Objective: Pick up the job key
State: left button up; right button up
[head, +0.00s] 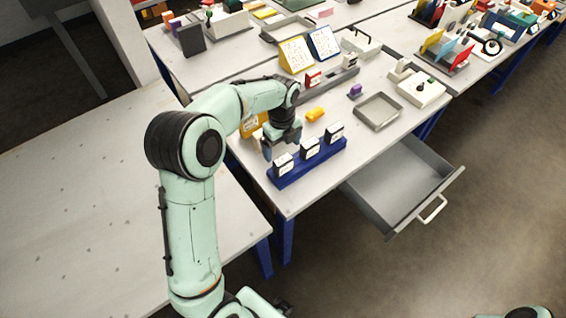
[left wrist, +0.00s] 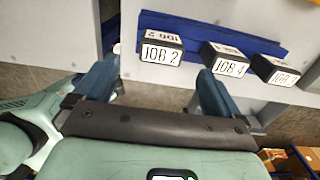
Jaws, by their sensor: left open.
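Three black job keys with white labels stand in a row on a blue rack (head: 312,165) near the table's front edge. In the left wrist view they are JOB 2 (left wrist: 161,48), JOB 4 (left wrist: 226,61) and a third key (left wrist: 276,70) whose number is hard to read. In the head view they are the left key (head: 283,163), middle key (head: 310,147) and right key (head: 334,132). My left gripper (head: 282,143) is open and empty, just behind the rack's left half. In its wrist view JOB 2 lies ahead between the fingers (left wrist: 155,78), apart from them. My right gripper is out of view.
An open drawer (head: 425,205) sticks out below the table. A yellow piece (head: 250,124) stands left of my gripper.

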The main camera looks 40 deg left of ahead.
aim_at(283, 159)
pick_arm(q)
notch_tip(283, 159, down, 4)
jog(key=shift+s+f, duration=0.15)
jog(key=shift+f, duration=0.05)
jog(key=f, duration=0.5)
jog(key=shift+w+d+f, duration=0.15)
jog(key=shift+w+f, duration=0.1)
jog(key=shift+f, duration=0.1)
jog(key=c, duration=1.1)
